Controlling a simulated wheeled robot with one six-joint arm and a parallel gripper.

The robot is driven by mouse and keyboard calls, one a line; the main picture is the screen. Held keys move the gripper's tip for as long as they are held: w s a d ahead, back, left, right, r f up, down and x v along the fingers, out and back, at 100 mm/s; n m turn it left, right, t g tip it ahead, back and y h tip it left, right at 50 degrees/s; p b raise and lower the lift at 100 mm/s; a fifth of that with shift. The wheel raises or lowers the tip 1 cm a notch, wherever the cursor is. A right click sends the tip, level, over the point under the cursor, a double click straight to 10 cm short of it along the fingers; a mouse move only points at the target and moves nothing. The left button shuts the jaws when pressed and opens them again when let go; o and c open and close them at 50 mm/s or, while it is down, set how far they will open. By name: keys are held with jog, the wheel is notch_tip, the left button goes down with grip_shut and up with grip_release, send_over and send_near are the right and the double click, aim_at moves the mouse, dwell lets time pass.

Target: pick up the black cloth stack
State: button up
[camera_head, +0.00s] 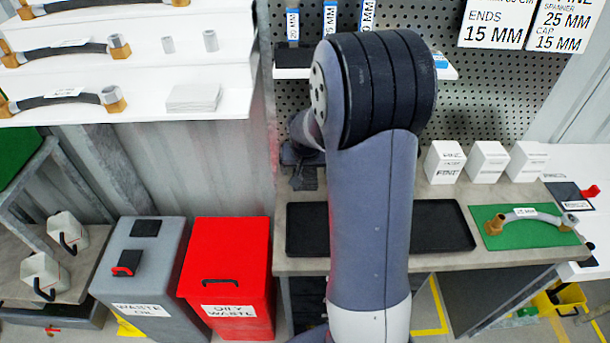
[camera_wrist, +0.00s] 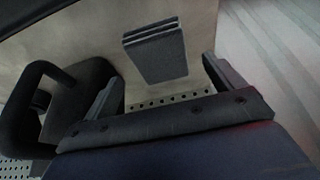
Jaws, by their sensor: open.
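The black cloth stack (camera_wrist: 155,52) shows in the wrist view as a dark grey folded block with layered edges, lying on a pale beige surface. My gripper (camera_wrist: 163,70) is open, with one finger to the left and one to the right of the stack in the picture. The stack appears beyond the fingertips, and I cannot tell the exact gap. Nothing is held. In the head view my arm covers much of the bench, and dark shapes left of it cannot be told apart as gripper or cloth.
A dark object with a curved handle (camera_wrist: 60,100) stands left of my gripper in the wrist view. In the head view, a black tray (camera_head: 445,225) lies on the bench, with white boxes (camera_head: 445,162) behind it. A red oily waste bin (camera_head: 228,265) stands left of the bench.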

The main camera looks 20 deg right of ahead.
aim_at(305, 174)
jog(key=shift+x, duration=1.7)
jog(key=c, duration=1.1)
